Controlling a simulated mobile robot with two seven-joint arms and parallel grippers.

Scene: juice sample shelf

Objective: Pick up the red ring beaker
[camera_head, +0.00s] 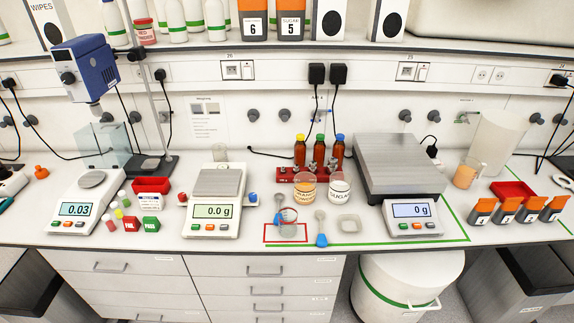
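A small clear beaker with a red ring (288,215) stands near the front of the bench, inside a red outlined square (265,241). A grey spoon-like tool (279,203) lies right beside or against it; I cannot tell whether they touch. An orange-ringed beaker with orange contents (303,188) and a beaker with white contents (340,189) stand just behind it. I cannot make out either of my grippers in this view.
A blue-ended spatula (321,228) and a clear dish (351,224) lie to the right. A small scale (212,212) stands left and a large scale (400,166) right. A red rack with bottles (307,173) is behind. The front bench edge is mostly clear.

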